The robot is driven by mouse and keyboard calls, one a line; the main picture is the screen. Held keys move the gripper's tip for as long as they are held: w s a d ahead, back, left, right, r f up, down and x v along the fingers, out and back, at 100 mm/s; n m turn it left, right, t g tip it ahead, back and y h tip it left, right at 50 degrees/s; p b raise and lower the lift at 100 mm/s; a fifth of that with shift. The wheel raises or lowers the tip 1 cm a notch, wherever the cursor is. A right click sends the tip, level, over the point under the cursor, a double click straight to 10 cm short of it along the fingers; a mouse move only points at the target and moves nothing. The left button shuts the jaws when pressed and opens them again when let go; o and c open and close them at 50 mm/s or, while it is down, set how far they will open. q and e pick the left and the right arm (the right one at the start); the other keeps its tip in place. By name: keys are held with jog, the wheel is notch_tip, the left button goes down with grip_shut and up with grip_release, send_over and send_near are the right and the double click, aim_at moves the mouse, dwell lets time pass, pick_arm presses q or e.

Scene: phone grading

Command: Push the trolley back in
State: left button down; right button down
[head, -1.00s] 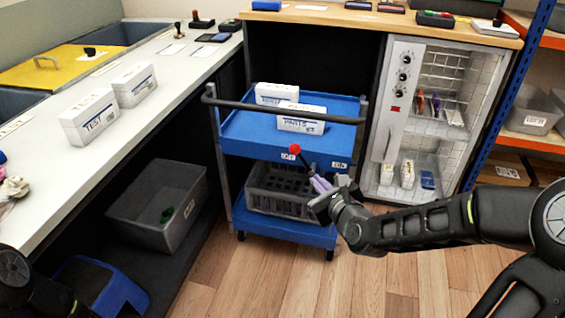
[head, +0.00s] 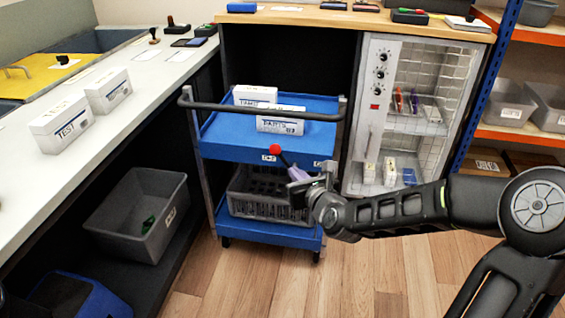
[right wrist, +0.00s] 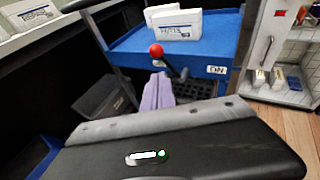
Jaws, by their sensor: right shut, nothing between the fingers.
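The blue two-shelf trolley (head: 217,147) stands partly in the dark gap under the wooden counter, its dark push bar (head: 262,113) toward me. Its top shelf holds two white boxes, the front one (head: 280,120) marked PARTS. A grey crate (head: 262,208) sits on its lower shelf. A lever with a red knob (head: 275,149) is at the front edge of the top shelf; it also shows in the right wrist view (right wrist: 156,50). My right gripper (head: 298,176) is shut and empty, close in front of the trolley by the lever; contact cannot be told. My left gripper is out of view.
A glass-fronted cabinet (head: 372,125) stands right of the trolley. The white bench (head: 110,126) runs along the left, with a grey bin (head: 127,205) beneath it. Wooden floor (head: 375,280) in front is clear.

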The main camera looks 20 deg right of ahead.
jog(key=b, duration=0.3)
send_near(279, 153)
jog(key=x, duration=0.5)
jog(key=shift+w+a+f, duration=0.1)
jog(key=shift+a+f, duration=0.05)
jog(key=shift+f, duration=0.05)
jog(key=shift+w, duration=0.55)
jog(key=shift+w, duration=0.1)
